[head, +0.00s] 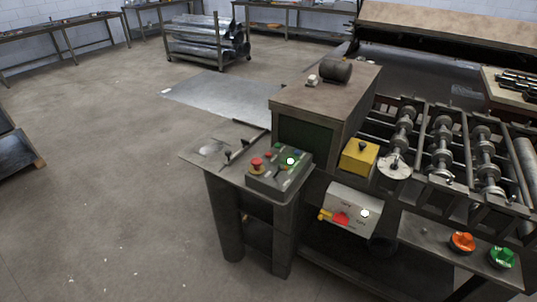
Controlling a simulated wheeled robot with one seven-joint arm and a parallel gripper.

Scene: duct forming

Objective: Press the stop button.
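A grey control box (279,175) sits on the near left end of the machine's bench. A red mushroom-shaped button (256,164) stands up at its left side. I cannot read any label, so which red control is the stop button is not certain. My gripper is not in view.
The roll-forming machine (440,145) runs off to the right, with orange (462,242) and green (502,257) knobs on its front shelf. A yellow box (359,156) sits by the rollers. A rack of ducts (207,42) stands behind. The floor at left is mostly clear.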

